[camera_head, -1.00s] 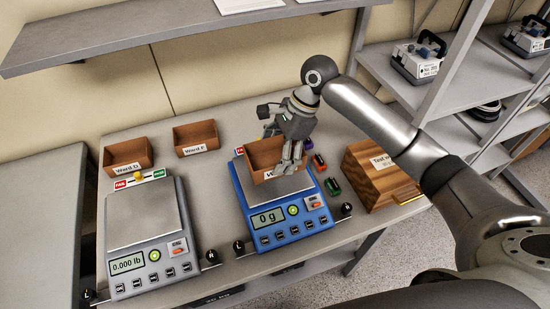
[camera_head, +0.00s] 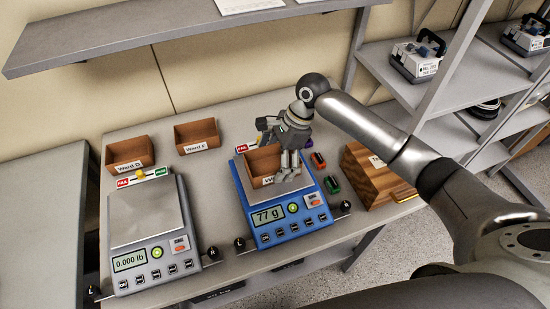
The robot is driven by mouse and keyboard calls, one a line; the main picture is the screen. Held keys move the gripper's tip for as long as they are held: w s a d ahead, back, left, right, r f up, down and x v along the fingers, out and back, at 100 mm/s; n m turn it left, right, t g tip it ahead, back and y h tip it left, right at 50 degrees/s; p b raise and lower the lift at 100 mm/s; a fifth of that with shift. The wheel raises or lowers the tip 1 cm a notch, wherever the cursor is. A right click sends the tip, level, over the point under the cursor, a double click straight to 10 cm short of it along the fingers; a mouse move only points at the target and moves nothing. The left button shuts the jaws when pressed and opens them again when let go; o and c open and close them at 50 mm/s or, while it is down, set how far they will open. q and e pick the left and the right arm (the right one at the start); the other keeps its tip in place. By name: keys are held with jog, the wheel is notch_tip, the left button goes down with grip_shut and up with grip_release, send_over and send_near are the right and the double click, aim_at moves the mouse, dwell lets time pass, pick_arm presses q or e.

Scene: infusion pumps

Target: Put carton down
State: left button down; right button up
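The brown open carton (camera_head: 262,164) sits upright on the plate of the blue scale (camera_head: 283,233), whose display reads 77 g. Its front label is partly covered by my fingers. My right gripper (camera_head: 289,165) comes down over the carton's right side, with its fingers around the right wall; it appears shut on that wall, though the inner finger is partly hidden. My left gripper is not in view.
A grey scale (camera_head: 150,235) reading 0.000 lb stands at the left. Cartons labelled Ward D (camera_head: 128,154) and Ward F (camera_head: 197,136) stand behind it. A wooden box (camera_head: 370,178) and small red and green items (camera_head: 332,185) are right of the blue scale.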

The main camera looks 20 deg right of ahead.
dwell(0.3)
jog(key=shift+r, duration=0.3)
jog(key=b+v, duration=0.1)
jog(key=v, duration=1)
jog(key=shift+d+r, duration=0.25)
dwell(0.6)
